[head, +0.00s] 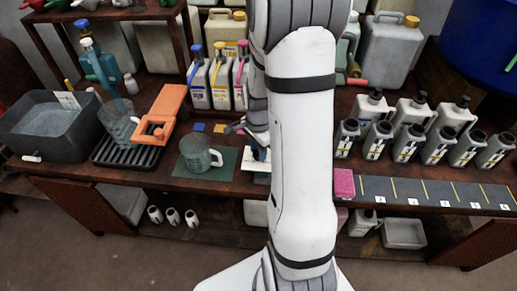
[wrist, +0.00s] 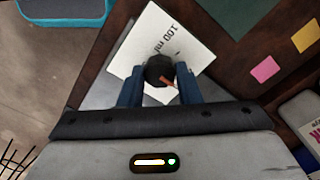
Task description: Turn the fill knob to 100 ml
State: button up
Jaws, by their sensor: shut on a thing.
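The fill knob (wrist: 157,66) is a small round black knob with an orange-red pointer, in the middle of the wrist view. It sits on a white card (wrist: 150,35) with one printed mark that reads "100 ml". The pointer slants toward the lower right of the picture, while the "100 ml" mark lies above the knob. My gripper (wrist: 161,76) has its two blue fingers on either side of the knob and is shut on it. In the head view the white card (head: 259,155) shows partly beside my arm; the knob is not clear there.
A clear jug (head: 199,154) stands on a green mat (head: 222,172) left of my arm. An orange stand (head: 162,112) and a dark basin (head: 45,118) are farther left. Right of my arm are a pink block (head: 343,183) and rows of bottles. Coloured notes lie near the card.

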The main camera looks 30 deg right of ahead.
jog(key=shift+d, duration=0.1)
jog(key=shift+c, duration=0.3)
jog(key=shift+s, duration=0.1)
jog(key=shift+n, duration=0.4)
jog(key=shift+f+n, duration=0.1)
jog(key=shift+n, duration=0.3)
jog(key=n+b, duration=0.1)
jog(key=n, duration=0.4)
jog(key=shift+n, duration=0.3)
jog(key=n+b, duration=0.1)
jog(key=n, duration=0.5)
jog(key=shift+s+n, duration=0.1)
jog(key=shift+n, duration=0.2)
dwell(0.3)
